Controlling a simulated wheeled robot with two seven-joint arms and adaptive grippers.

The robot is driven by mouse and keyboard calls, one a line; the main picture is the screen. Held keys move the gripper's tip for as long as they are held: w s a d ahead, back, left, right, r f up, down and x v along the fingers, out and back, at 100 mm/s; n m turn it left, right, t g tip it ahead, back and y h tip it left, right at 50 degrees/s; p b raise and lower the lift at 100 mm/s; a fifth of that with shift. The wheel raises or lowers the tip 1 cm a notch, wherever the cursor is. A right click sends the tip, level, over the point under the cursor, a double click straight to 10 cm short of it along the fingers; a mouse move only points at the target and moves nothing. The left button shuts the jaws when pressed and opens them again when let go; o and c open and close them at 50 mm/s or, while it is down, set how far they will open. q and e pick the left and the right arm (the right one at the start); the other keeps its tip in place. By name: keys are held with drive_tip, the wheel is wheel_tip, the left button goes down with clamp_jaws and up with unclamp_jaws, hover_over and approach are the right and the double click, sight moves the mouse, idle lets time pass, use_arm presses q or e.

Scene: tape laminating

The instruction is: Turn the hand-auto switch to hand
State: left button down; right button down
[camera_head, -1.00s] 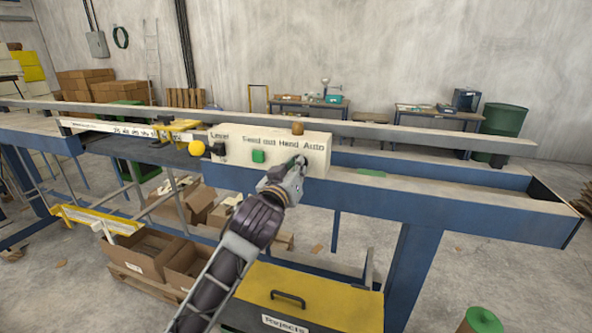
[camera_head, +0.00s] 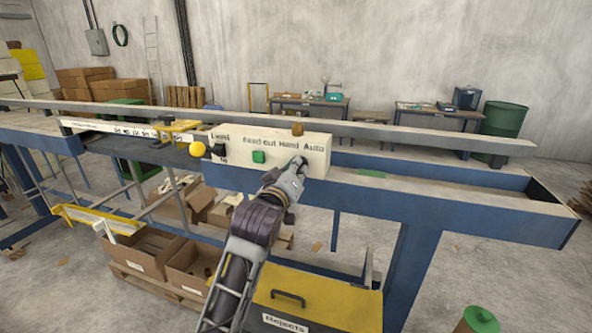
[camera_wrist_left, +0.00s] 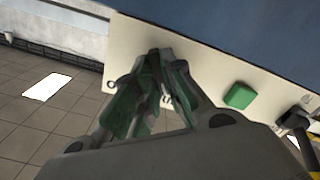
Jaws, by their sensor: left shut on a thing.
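The cream control panel (camera_head: 318,160) on the blue conveyor frame carries printed labels, with "Hand Auto" at its right end. My left gripper (camera_head: 299,163) is at the panel's face just below that label. In the left wrist view its fingers (camera_wrist_left: 160,82) are closed in against the panel (camera_wrist_left: 128,42). They are shut on the hand-auto switch, which the fingers almost wholly hide; its setting cannot be read. My right gripper is in neither view.
Left of my gripper are a green button (camera_head: 258,157), a black control (camera_head: 218,150) and a yellow ball (camera_head: 197,149). A brown knob (camera_head: 297,129) stands on the panel's top. A yellow-lidded rejects box (camera_head: 340,297) stands below my arm.

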use_arm(q)
drive_tip(key=shift+r, duration=0.15)
drive_tip(key=c, duration=1.5)
unclamp_jaws()
drive_tip(key=v, duration=1.2)
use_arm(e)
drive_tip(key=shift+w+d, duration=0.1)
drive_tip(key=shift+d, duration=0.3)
